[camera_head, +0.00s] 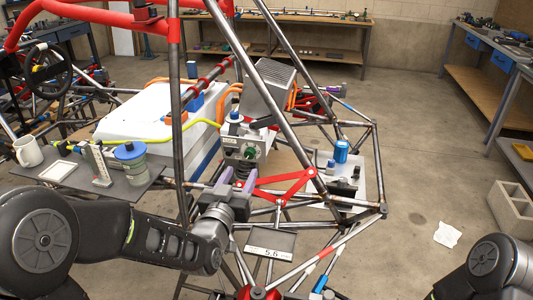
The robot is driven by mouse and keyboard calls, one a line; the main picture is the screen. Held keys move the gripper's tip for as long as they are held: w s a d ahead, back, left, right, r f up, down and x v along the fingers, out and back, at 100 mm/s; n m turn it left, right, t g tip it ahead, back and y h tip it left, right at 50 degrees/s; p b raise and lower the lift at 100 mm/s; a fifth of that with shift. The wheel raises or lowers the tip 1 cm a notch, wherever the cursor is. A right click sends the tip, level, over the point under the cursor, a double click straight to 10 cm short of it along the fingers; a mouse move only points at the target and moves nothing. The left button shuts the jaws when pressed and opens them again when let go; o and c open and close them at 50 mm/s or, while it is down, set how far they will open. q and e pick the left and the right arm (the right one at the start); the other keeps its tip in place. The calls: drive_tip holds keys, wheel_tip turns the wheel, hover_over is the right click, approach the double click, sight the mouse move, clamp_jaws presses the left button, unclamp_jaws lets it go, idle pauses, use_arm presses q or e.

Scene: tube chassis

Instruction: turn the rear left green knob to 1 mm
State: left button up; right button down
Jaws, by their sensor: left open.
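The green knob (249,153) is small and sits on the front face of a grey metal unit with a blue cap, inside the tube chassis. My left gripper (239,175) is just below and in front of the knob, its fingers pointing up toward it. It is open, and I see nothing between its fingers; whether a finger touches the unit cannot be told. A small display (271,252) below the gripper reads about 5.6. My right arm shows only at the lower right corner, and its gripper is out of view.
Grey chassis tubes and a red wishbone (285,187) stand close to the right of my left gripper. A side tray holds a white mug (28,151) and a green-grey reservoir (131,158). A blue can (341,151) stands on a plate at right.

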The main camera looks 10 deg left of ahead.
sight(249, 155)
use_arm(q)
drive_tip(key=w+p, duration=0.1)
drive_tip(key=w, duration=0.6)
drive_tip(key=shift+w+p, duration=0.25)
drive_tip(key=shift+p, duration=0.05)
drive_tip(key=shift+c, duration=0.3)
clamp_jaws()
idle(0.4)
